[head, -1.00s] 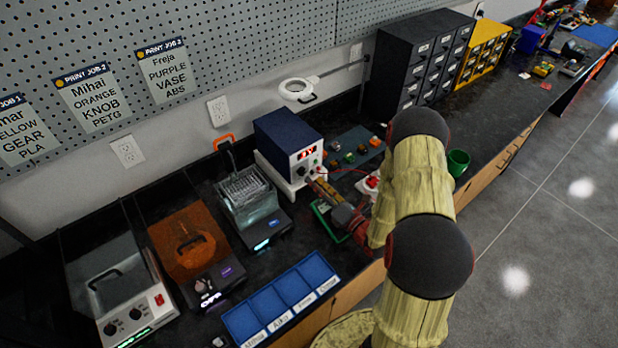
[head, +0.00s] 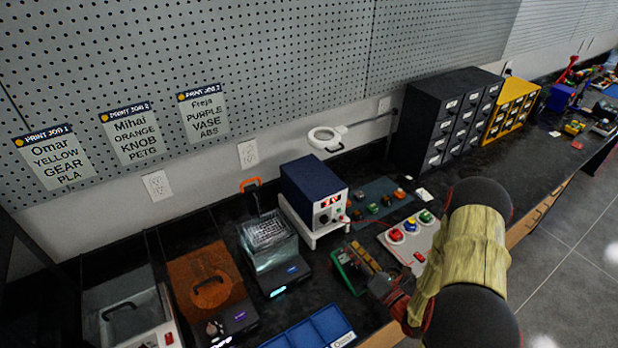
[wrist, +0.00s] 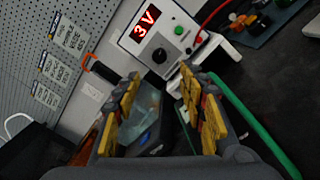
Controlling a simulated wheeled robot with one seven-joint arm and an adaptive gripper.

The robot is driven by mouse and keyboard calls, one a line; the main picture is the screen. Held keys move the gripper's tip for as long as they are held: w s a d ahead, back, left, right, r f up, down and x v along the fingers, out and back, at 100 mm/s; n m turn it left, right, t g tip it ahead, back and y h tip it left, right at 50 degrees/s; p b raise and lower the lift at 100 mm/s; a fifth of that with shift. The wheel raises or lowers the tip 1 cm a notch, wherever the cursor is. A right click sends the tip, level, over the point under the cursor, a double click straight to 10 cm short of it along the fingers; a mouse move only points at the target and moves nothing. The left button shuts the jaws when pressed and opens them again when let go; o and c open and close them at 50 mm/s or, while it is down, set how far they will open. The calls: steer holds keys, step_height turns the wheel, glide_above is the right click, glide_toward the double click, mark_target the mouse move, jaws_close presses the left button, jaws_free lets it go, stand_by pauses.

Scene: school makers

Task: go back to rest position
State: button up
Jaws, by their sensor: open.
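My gripper (wrist: 160,98) is open in the wrist view, with its yellow-padded fingers spread and nothing held between them. In the head view my gripper (head: 362,260) is low over the bench, in front of the power supply. The power supply (head: 312,192) is a dark blue box with a red lit display, standing on a white stand. In the wrist view the power supply (wrist: 160,38) is beyond the fingertips and its display reads 3 V. A green-edged board or tray (head: 345,272) lies by the gripper, partly hidden by it.
A panel with coloured buttons (head: 408,238) lies beside my arm. A clear-topped machine (head: 268,240), an orange-lidded machine (head: 208,285) and a blue sorting tray (head: 312,332) stand left. Drawer cabinets (head: 448,120) stand at the back right. A magnifier lamp (head: 325,138) extends from the wall.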

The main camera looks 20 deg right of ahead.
steer(key=a+r+n+g+y, duration=0.7)
steer(key=a+r+n+y, duration=0.3)
steer(key=a+r+n, duration=0.4)
steer(key=s+a+r+n+g+h, duration=0.1)
steer(key=s+a+r+n+g, duration=0.2)
steer(key=s+a+n+g, duration=0.75)
steer(key=s+d+r+n+h, duration=0.1)
steer(key=s+r+n+h, duration=0.2)
steer(key=s+n+h, duration=0.55)
steer(key=s+d+r+n+t+h, duration=0.1)
steer(key=d+r+n+t+h, duration=0.3)
steer(key=d+r+n, duration=0.4)
steer(key=shift+s+n+t+h, duration=0.25)
steer(key=shift+n+t+h, duration=0.1)
steer(key=shift+n, duration=0.75)
